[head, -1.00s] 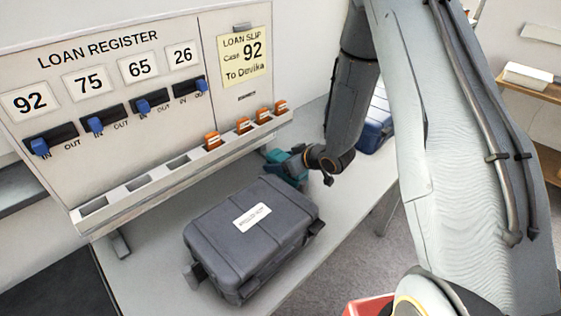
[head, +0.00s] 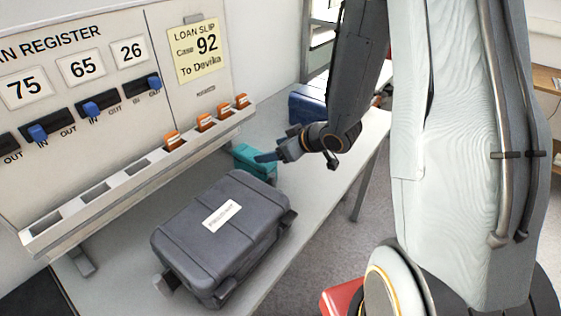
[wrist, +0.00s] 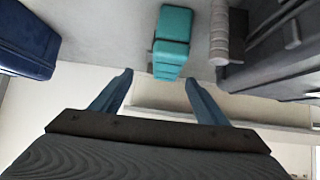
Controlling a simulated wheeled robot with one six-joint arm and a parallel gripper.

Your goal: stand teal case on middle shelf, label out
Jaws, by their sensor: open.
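The teal case (head: 257,162) rests on the table behind the grey case, below the orange tags. It also shows in the wrist view (wrist: 172,42), just beyond my fingertips. My gripper (head: 268,157) is at the right side of the teal case in the head view. In the wrist view my gripper (wrist: 158,78) has its two blue fingers spread wide, with nothing between them. I cannot make out a label on the teal case. A wooden shelf (head: 547,82) shows at the right edge; I cannot tell which level it is.
A large grey case (head: 215,235) lies in front of the teal one. A dark blue case (head: 307,106) stands behind my arm. The loan register panel (head: 100,110) with its tag tray borders the table at left. A red object (head: 343,298) is at the bottom.

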